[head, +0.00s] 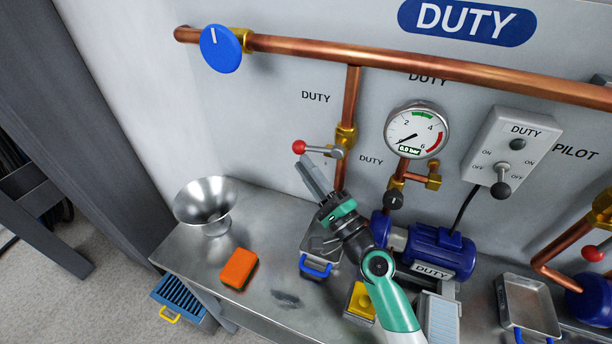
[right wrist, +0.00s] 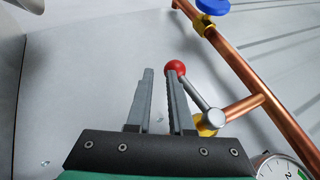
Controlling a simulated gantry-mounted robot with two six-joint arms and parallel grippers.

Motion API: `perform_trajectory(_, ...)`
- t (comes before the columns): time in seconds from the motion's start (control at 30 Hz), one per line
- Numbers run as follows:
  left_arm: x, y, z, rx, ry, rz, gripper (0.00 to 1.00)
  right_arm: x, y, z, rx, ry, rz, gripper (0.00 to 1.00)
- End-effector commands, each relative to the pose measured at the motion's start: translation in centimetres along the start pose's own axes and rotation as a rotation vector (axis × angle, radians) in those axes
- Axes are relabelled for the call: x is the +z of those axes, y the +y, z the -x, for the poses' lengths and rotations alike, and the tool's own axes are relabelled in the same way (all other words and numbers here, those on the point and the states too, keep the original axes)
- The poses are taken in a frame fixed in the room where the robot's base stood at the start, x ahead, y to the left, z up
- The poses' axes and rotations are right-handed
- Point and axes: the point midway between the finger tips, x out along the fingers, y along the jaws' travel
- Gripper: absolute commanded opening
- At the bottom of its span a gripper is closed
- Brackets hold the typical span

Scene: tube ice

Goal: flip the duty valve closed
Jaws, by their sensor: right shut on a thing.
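The duty valve is a brass fitting (head: 345,137) on a vertical copper pipe. Its grey lever (head: 318,149) points left, across the pipe, and ends in a red ball (head: 299,147). My right gripper (head: 306,168) is at the lever, its fingers just below the red ball in the head view. In the right wrist view the fingers (right wrist: 160,75) are partly apart, with the red ball (right wrist: 175,68) at the right fingertip and the lever (right wrist: 198,92) beyond that finger. My left gripper is out of view.
A gauge (head: 417,133) reads 0.0 bar, and a switch box (head: 513,145) is to its right. A blue motor (head: 437,252) stands on the bench. A funnel (head: 206,203) and an orange sponge (head: 239,268) are at left. A copper pipe (head: 430,63) crosses above.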

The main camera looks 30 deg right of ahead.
Motion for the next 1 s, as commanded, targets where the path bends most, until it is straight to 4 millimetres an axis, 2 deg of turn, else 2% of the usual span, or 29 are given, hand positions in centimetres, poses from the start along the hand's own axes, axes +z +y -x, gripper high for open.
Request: perform_trajectory(1.0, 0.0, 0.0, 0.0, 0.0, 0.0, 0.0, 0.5, -0.2, -1.0, -0.7, 0.001, 0.011, 0.006, 0.0)
